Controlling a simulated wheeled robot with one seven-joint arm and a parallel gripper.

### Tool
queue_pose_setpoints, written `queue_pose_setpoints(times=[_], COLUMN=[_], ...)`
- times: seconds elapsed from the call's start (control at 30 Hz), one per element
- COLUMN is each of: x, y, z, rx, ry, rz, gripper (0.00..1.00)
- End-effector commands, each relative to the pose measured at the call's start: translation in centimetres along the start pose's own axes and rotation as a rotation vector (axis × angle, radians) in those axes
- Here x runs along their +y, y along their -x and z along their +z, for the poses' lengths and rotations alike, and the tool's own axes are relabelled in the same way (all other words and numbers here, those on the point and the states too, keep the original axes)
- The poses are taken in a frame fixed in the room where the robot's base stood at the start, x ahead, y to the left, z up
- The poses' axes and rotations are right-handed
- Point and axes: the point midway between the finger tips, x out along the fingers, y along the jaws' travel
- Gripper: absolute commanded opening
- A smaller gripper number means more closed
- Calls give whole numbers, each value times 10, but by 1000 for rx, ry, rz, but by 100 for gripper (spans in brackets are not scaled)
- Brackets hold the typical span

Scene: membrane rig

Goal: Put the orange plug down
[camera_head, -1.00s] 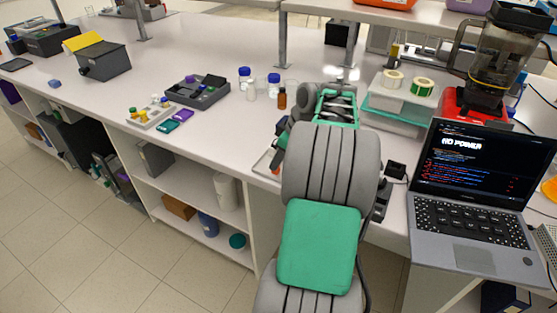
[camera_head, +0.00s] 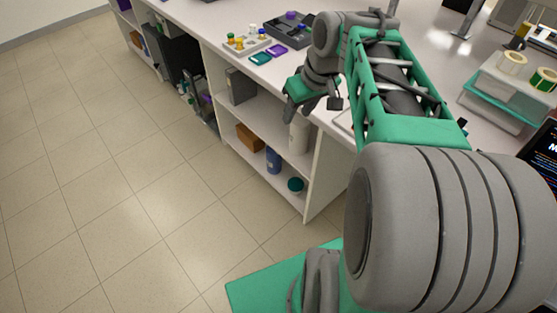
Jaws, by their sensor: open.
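My gripper (camera_head: 312,104) hangs at the front edge of the bench, jaws open, with nothing seen between them. A small light tray (camera_head: 246,44) on the bench, up and to the left of my gripper, holds several small yellow, orange-yellow and white pieces. I cannot tell for sure which of these, if any, is the orange plug. My arm hides part of the bench behind the gripper.
A teal piece (camera_head: 260,59) and a purple piece (camera_head: 277,50) lie beside the small tray, near a dark grey tray (camera_head: 298,29). Open shelves (camera_head: 268,117) are under the bench. Clear tubs (camera_head: 508,95) stand at right. The floor at left is free.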

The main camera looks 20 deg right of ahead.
Motion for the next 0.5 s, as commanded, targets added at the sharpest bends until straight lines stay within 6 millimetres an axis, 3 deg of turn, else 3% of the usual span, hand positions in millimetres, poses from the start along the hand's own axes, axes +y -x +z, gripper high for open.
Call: queue_pose_setpoints(times=[0.03,0.1,0.2,0.3,0.5], x=[-42,-79,-106,-115,-116], y=[-7,-17,-29,-36,-38], z=[12,36,69,87,91], rx=[-9,-18,-23,-24,-27], ry=[-7,-47,-89,-111,-119], rz=[8,35,71,93,100], gripper=[41,41,41,41,41])
